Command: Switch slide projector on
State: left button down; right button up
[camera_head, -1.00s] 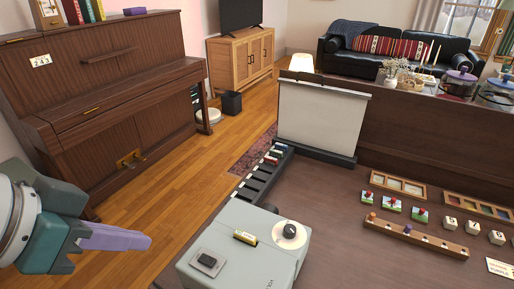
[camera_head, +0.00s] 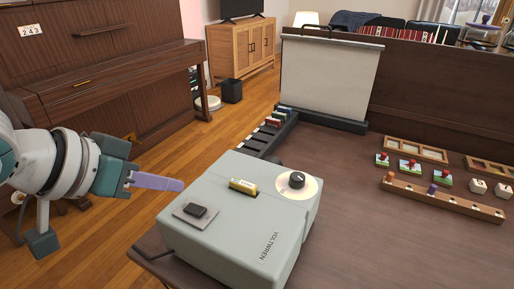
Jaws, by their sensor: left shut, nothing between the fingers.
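The slide projector (camera_head: 245,236) is a pale grey-green box on the near left part of the brown table. On its top are a black rocker switch (camera_head: 196,211) on a grey plate, a yellow piece (camera_head: 243,186) in a slot, and a black knob (camera_head: 297,180) on a light round dial. My left gripper (camera_head: 180,185) has purple fingers, shut and empty. It is just left of the projector, beyond the switch in the picture, and appears apart from it. My right gripper is not in view.
A white screen (camera_head: 327,83) stands behind the projector. A dark slide rack (camera_head: 266,137) lies in front of it. Wooden puzzle pieces and a peg board (camera_head: 440,199) are at the right. A piano (camera_head: 110,80) is at the left.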

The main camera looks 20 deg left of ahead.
aim_at(203, 207)
pick_arm(q)
jog(key=b+x, duration=0.1)
jog(key=x, duration=0.3)
jog(key=f, duration=0.2)
jog(key=shift+s+d+f, duration=0.2)
jog(key=shift+s+f, duration=0.05)
jog(key=shift+d+f+b, duration=0.1)
jog(key=shift+f+b, duration=0.2)
jog(key=shift+f, duration=0.25)
